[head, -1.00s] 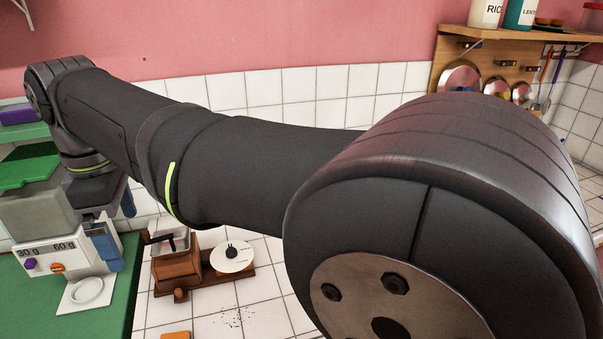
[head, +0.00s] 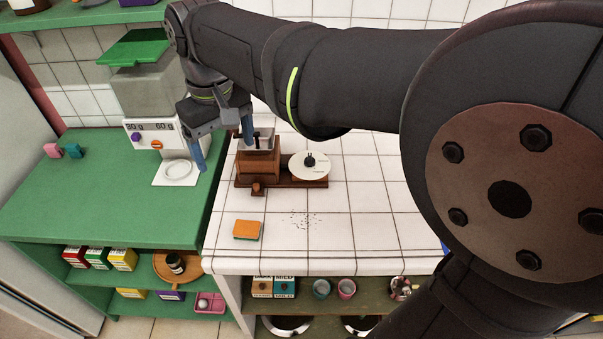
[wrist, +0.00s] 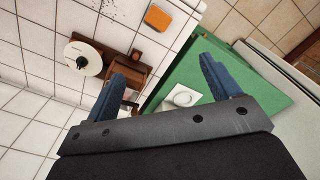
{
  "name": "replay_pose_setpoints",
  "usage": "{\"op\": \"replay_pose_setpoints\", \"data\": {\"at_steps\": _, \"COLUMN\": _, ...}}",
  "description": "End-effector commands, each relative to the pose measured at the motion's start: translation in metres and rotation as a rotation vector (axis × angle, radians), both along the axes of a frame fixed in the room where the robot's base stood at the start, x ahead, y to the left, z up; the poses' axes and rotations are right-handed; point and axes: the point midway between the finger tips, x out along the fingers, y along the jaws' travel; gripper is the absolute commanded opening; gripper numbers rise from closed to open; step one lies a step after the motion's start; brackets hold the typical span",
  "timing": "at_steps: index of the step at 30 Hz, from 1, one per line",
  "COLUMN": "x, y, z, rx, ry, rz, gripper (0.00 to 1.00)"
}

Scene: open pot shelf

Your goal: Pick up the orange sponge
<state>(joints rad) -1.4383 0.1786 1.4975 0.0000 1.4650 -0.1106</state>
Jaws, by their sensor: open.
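The orange sponge (head: 246,229), with a thin green layer under it, lies flat on the white tiled counter near its front left edge. It also shows at the top of the wrist view (wrist: 158,18). My gripper (head: 222,150) is open and empty, with two blue fingers spread apart. It hangs above the line between the green counter and the tiled counter, behind the sponge and well apart from it. In the wrist view my gripper (wrist: 165,80) has nothing between its fingers, and the sponge lies beyond the fingertips.
A wooden grinder (head: 259,165) with a white disc (head: 309,165) stands close to my gripper. A white dispenser (head: 150,140) stands on the green counter (head: 80,200) at left. Dark crumbs (head: 305,219) lie right of the sponge.

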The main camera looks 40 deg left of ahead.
Motion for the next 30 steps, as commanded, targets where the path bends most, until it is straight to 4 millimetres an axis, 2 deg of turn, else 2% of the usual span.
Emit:
{"op": "replay_pose_setpoints", "data": {"at_steps": 6, "x": -0.002, "y": -0.003, "z": -0.040, "rx": -0.003, "ry": 0.000, "rz": -0.434, "gripper": 0.82}}
{"op": "replay_pose_setpoints", "data": {"at_steps": 13, "x": -0.003, "y": -0.006, "z": -0.068, "rx": -0.002, "ry": -0.001, "rz": -0.762, "gripper": 0.82}}
{"op": "replay_pose_setpoints", "data": {"at_steps": 20, "x": -0.003, "y": -0.008, "z": -0.083, "rx": -0.003, "ry": -0.001, "rz": -0.855, "gripper": 0.82}}
{"op": "replay_pose_setpoints", "data": {"at_steps": 30, "x": -0.003, "y": -0.008, "z": -0.154, "rx": -0.005, "ry": -0.001, "rz": -0.853, "gripper": 0.82}}
